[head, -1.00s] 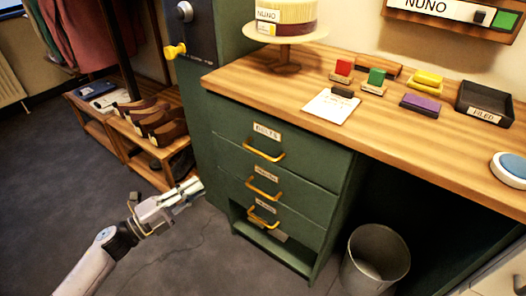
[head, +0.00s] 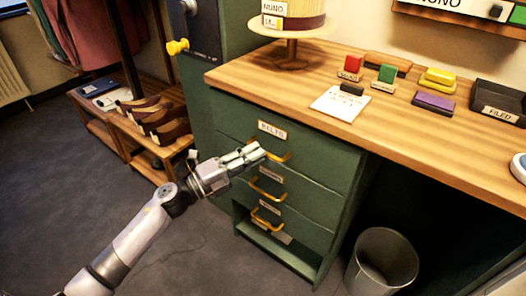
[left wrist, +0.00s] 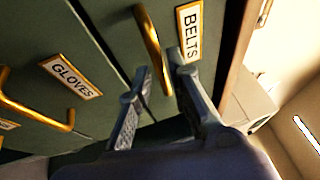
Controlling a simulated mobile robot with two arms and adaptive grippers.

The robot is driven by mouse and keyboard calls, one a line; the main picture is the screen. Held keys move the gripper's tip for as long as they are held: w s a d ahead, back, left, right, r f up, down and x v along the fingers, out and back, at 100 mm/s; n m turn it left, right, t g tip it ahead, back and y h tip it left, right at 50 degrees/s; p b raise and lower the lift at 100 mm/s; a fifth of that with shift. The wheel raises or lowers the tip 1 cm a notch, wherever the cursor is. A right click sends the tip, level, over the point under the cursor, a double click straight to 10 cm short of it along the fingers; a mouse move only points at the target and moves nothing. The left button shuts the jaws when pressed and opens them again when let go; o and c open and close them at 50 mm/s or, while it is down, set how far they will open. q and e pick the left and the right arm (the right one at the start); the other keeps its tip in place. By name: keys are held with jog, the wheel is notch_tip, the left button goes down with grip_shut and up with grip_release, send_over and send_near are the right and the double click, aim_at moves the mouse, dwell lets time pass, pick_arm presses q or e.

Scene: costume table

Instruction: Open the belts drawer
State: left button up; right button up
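The belts drawer (head: 310,155) is the top drawer of the green cabinet under the wooden counter, and its front looks shut. Its label reads BELTS (head: 272,131), and this label also shows in the left wrist view (left wrist: 190,33). My left gripper (head: 262,152) is at the drawer's yellow handle (head: 284,157) and covers its left part. In the left wrist view, my left gripper's fingers (left wrist: 159,68) are apart, with the lower end of the brass handle (left wrist: 150,45) between them. I cannot tell whether they touch it. My right gripper is not in view.
The gloves drawer (left wrist: 85,85) is directly below, with its own handle (head: 266,188). A grey bin (head: 385,258) stands right of the cabinet. The counter (head: 300,80) overhangs the drawers and holds stamps and a card. A shoe rack (head: 130,160) stands left; floor between is clear.

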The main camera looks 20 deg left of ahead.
pick_arm(q)
jog(key=shift+x, duration=1.55)
grip_shut()
